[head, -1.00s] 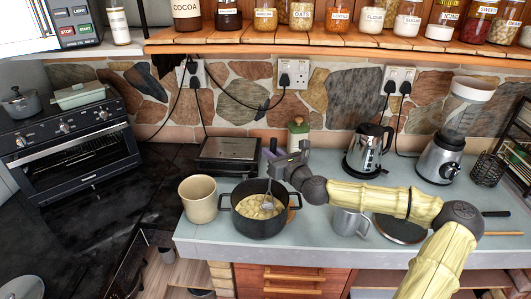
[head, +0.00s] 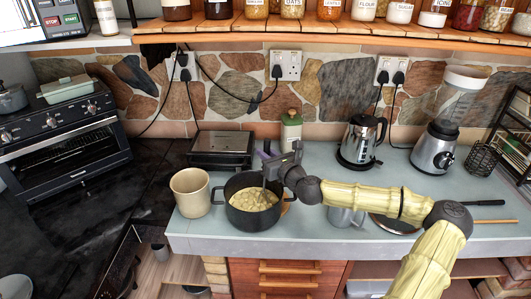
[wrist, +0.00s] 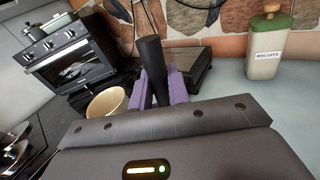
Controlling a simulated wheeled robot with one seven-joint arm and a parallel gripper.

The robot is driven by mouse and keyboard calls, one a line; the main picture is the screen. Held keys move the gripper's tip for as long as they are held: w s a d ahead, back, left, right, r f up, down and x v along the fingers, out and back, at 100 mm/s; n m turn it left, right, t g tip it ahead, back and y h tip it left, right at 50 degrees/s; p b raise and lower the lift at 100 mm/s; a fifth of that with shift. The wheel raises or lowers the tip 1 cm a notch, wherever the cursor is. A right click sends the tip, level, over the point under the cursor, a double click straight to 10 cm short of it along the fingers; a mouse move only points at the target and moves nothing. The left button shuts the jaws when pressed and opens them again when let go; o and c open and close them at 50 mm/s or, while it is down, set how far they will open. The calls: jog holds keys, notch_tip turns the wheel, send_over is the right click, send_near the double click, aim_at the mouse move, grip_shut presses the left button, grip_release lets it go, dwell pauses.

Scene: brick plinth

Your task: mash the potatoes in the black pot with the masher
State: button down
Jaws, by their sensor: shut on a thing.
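The black pot (head: 252,217) stands on the pale worktop near its front left and holds pale, lumpy potatoes (head: 247,200). My gripper (head: 272,163) is above the right back side of the pot. In the wrist view my gripper (wrist: 158,90) has its purple pads shut on the black handle of the masher (wrist: 152,62). In the head view the masher's thin grey shaft (head: 264,193) runs down into the right side of the pot. Its head is not clearly seen among the potatoes. The pot is not seen in the wrist view.
A cream bin-like container (head: 190,193) stands close left of the pot. A dark-topped appliance (head: 221,148) is behind it. A biscuits jar (head: 291,132) stands behind my gripper. A metal mug (head: 345,217), a kettle (head: 361,141) and a blender (head: 438,145) are to the right.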

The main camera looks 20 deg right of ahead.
aim_at(267, 144)
jog(key=shift+f+b, duration=0.3)
jog(key=shift+f, duration=0.3)
jog(key=shift+r+p, duration=2.15)
jog(key=shift+r, duration=0.45)
jog(key=shift+w+a, duration=1.75)
jog(key=shift+w, duration=0.2)
